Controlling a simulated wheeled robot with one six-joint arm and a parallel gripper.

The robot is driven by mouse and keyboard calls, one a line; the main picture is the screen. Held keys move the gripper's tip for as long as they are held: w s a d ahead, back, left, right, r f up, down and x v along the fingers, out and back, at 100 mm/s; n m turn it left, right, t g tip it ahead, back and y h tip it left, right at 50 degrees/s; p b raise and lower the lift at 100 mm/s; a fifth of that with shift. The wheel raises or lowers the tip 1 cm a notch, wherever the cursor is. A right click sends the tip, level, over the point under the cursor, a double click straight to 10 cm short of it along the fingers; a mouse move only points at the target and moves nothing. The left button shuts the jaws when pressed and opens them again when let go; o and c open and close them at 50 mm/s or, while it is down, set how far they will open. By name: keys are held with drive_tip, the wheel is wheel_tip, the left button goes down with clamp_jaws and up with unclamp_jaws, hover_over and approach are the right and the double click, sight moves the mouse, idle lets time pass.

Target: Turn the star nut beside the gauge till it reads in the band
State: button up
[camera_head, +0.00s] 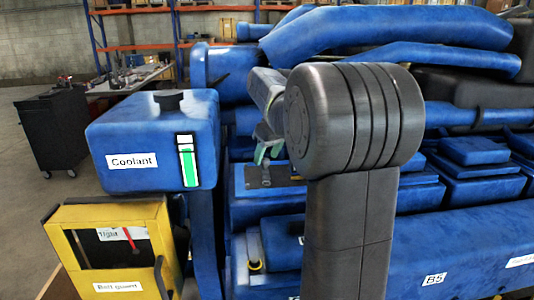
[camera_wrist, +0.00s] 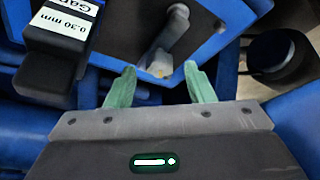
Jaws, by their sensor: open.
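My gripper (camera_wrist: 160,82) is open, its two green fingers apart. In the wrist view a grey rod-like part (camera_wrist: 165,55) with a yellowish end lies just beyond the fingertips; I see no contact. In the head view my gripper (camera_head: 266,153) is over the blue engine, partly hidden by my arm. A gauge window (camera_head: 110,246) with a red needle and a label that seems to read "Tight" is in the yellow belt guard (camera_head: 140,215) at lower left. The needle is near the label's right end. I cannot make out a star nut in either view.
A blue coolant tank (camera_head: 130,135) with a black cap and green level strip stands above the belt guard. In the wrist view a black block (camera_wrist: 60,45) marked "0.30 mm" is at upper left and a dark round part (camera_wrist: 280,52) at right. Blue engine parts crowd the right.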

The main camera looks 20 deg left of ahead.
drive_tip(key=shift+a+f, duration=0.15)
drive_tip(key=shift+f, duration=0.25)
drive_tip(key=shift+c, duration=0.4)
drive_tip(key=c, duration=0.9)
drive_tip(key=n, duration=0.1)
drive_tip(key=n+g, duration=0.1)
drive_tip(key=n, duration=0.2)
drive_tip(key=shift+w, duration=0.25)
drive_tip(key=shift+w+n+g, duration=0.1)
drive_tip(key=shift+n+g, duration=0.7)
drive_tip(key=shift+n, duration=0.6)
